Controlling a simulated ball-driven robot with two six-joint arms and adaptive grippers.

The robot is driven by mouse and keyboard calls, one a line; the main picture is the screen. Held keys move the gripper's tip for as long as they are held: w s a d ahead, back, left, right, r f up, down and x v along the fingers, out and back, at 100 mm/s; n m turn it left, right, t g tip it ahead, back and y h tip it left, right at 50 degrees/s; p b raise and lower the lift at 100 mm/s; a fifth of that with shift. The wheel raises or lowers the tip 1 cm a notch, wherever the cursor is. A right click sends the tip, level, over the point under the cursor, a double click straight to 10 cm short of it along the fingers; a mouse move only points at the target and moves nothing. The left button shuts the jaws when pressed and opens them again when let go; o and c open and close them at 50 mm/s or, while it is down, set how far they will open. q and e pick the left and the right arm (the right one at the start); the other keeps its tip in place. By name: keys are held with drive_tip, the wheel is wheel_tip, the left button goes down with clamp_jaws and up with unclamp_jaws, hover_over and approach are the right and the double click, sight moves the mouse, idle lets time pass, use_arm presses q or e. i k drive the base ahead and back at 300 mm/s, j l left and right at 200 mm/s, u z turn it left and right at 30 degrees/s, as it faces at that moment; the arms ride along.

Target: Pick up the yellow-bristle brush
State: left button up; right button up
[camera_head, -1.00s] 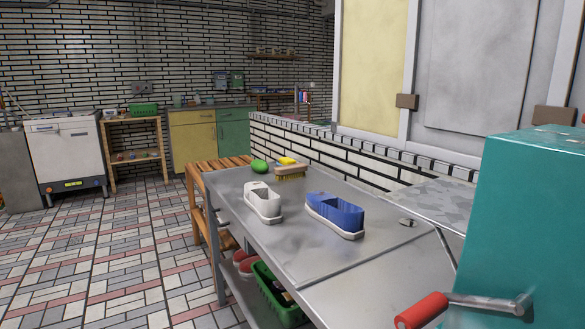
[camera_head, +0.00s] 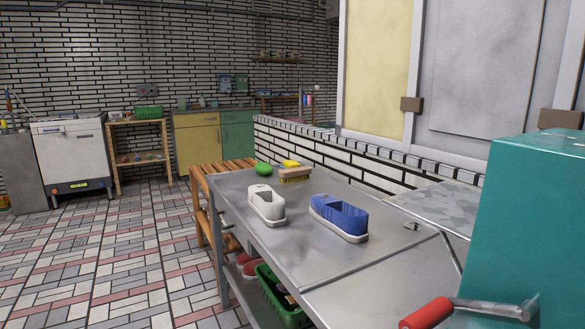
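The yellow-bristle brush (camera_head: 295,176) lies at the far end of the grey metal table (camera_head: 300,247). Neither of my grippers is in view.
A teal box-shaped machine (camera_head: 530,230) with a red-handled crank (camera_head: 426,313) fills the right foreground. A low brick wall (camera_head: 345,162) runs behind the table. A green crate (camera_head: 279,300) is on the lower shelf. The tiled floor (camera_head: 120,250) at left is open.

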sight(301, 173)
drive_tip(key=i+j+z, duration=0.1)
drive_tip(key=z, duration=1)
drive_tip(key=i+j+z, duration=0.1)
drive_tip(key=j+z, duration=0.35)
drive_tip(key=j, duration=0.25)
drive_tip(key=j+z, duration=0.45)
drive_tip(key=j, duration=0.25)
drive_tip(key=k+j+z, duration=0.1)
drive_tip(key=j+z, duration=0.35)
drive_tip(key=j, duration=0.2)
